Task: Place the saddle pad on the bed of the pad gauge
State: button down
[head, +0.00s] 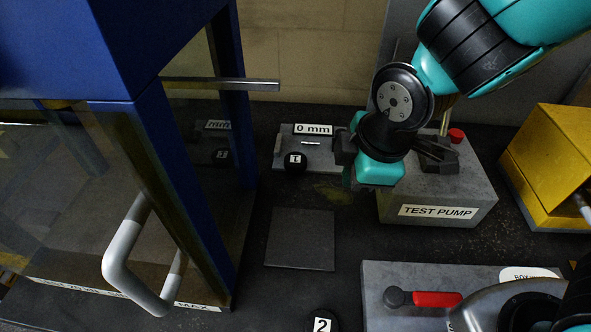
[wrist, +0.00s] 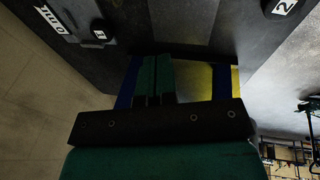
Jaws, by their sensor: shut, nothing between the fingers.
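The pad gauge (head: 307,170) is a grey block with a "0 mm" label at the back of the bench. A round black piece marked 1 (head: 295,163), which looks like a saddle pad, is at the gauge's front left; whether it rests fully on the bed I cannot tell. It also shows in the wrist view (wrist: 98,33), beside the "0 mm" label. Another round black piece marked 2 (head: 322,322) is at the front edge of the head view, partly cut off. My gripper (wrist: 157,62) is shut and empty, to the right of the gauge in the head view.
The test pump (head: 437,211) stands close to the right of my gripper. A blue frame (head: 163,160) with a clear panel and grey handle (head: 125,250) is at left. A flat grey plate (head: 300,240) lies mid-bench. A yellow box (head: 548,155) stands at right.

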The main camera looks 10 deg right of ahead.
jog(key=w+a+f+n+t+h, duration=0.2)
jog(key=w+f+n+t, duration=0.15)
jog(key=f+n, duration=0.4)
jog(key=n+t+p, duration=0.2)
jog(key=n+t, duration=0.1)
jog(key=n, duration=0.9)
send_near(299, 170)
jog(key=shift+y, duration=0.4)
jog(key=f, duration=0.3)
jog(key=w+d+f, duration=0.1)
jog(key=shift+f, duration=0.3)
jog(key=shift+w+a+r+p, duration=0.15)
jog(key=shift+w+p, duration=0.4)
jog(key=shift+w, duration=1.4)
